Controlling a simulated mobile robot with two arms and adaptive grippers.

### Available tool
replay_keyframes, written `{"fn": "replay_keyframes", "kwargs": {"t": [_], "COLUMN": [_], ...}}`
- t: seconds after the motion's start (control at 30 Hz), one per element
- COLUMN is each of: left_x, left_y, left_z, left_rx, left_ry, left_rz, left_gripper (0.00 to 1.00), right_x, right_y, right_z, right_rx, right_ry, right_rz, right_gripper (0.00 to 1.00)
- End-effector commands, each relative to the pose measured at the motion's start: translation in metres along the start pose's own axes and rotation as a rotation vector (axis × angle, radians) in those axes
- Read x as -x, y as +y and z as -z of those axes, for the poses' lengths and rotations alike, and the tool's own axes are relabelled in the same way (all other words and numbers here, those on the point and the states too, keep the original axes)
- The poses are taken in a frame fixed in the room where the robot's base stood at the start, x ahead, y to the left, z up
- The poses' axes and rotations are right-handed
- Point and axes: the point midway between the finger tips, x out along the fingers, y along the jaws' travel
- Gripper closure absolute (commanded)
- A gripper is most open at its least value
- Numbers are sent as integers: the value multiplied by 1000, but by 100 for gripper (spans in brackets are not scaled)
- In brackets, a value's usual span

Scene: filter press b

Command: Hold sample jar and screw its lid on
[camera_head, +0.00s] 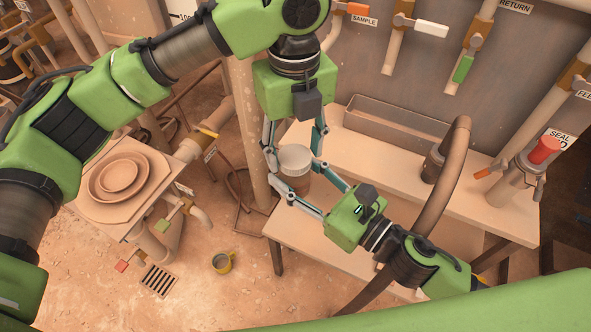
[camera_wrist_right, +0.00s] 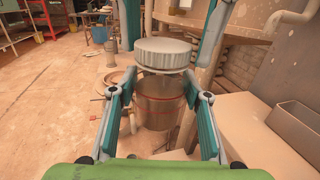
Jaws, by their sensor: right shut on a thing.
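The sample jar (camera_wrist_right: 160,112) is a brownish see-through vessel with reddish lines, upright above the bench's left end. It also shows in the head view (camera_head: 294,185). My right gripper (camera_head: 296,186) comes from the lower right and is shut on the jar, one finger on each side. The pale ribbed lid (camera_wrist_right: 163,54) is at the top of the jar, also seen in the head view (camera_head: 295,158). Whether it is seated or threaded I cannot tell. My left gripper (camera_head: 294,150) points down from above with its fingers on either side of the lid. Whether they press on it is unclear.
The pale bench (camera_head: 385,165) carries a long tray (camera_head: 398,125). A dark curved pipe (camera_head: 450,175) rises close to my right arm. A vertical pipe (camera_head: 248,130) stands left of the grippers.

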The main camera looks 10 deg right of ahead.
Motion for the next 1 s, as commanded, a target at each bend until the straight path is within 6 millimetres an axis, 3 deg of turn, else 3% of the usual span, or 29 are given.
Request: {"fn": "replay_keyframes", "kwargs": {"t": [0.37,0.73,1.0], "left_x": [1,42,45], "left_y": [0,-1,0], "left_z": [1,1,1], "left_rx": [0,0,0], "left_ry": [2,1,3], "left_rz": [1,1,0], "left_gripper": [44,44,44], "right_x": [0,0,0], "right_y": [-1,-1,-1], "right_z": [0,0,0], "right_rx": [0,0,0], "right_ry": [-1,-1,-1], "right_rz": [2,2,2], "right_gripper": [100,100,100]}}
